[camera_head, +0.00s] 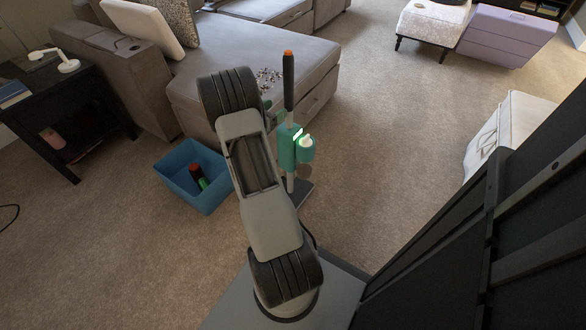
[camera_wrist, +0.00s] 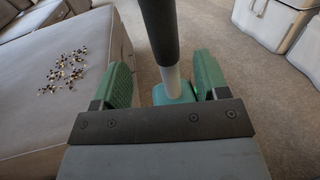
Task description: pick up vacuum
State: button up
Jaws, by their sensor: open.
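The vacuum (camera_head: 289,80) stands upright on the carpet in the head view, with a dark handle tipped orange, a teal body and a grey floor head. In the wrist view its dark handle and grey tube (camera_wrist: 172,75) run between the fingers. My gripper (camera_wrist: 164,82) has two teal fingers, open, one on each side of the tube. Gaps show between the tube and both fingers. In the head view my arm hides most of the gripper and part of the vacuum's left side.
A grey sofa (camera_head: 250,60) with scattered small bits (camera_head: 268,78) on its seat is just behind the vacuum. A blue bin (camera_head: 190,190) stands to the left. A black side table (camera_head: 60,110) is farther left. Carpet to the right is clear up to a white ottoman (camera_head: 508,130).

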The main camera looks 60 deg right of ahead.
aim_at(286, 105)
jog(key=shift+x, duration=1.05)
jog(key=x, duration=0.1)
jog(key=b+x, duration=0.2)
jog(key=shift+s+d+f, duration=0.25)
jog(key=shift+s+d, duration=0.05)
jog(key=shift+s, duration=0.05)
jog(key=shift+s+d+r, duration=0.1)
jog(key=shift+d, duration=0.55)
jog(key=c, duration=1)
jog(key=shift+r, duration=0.2)
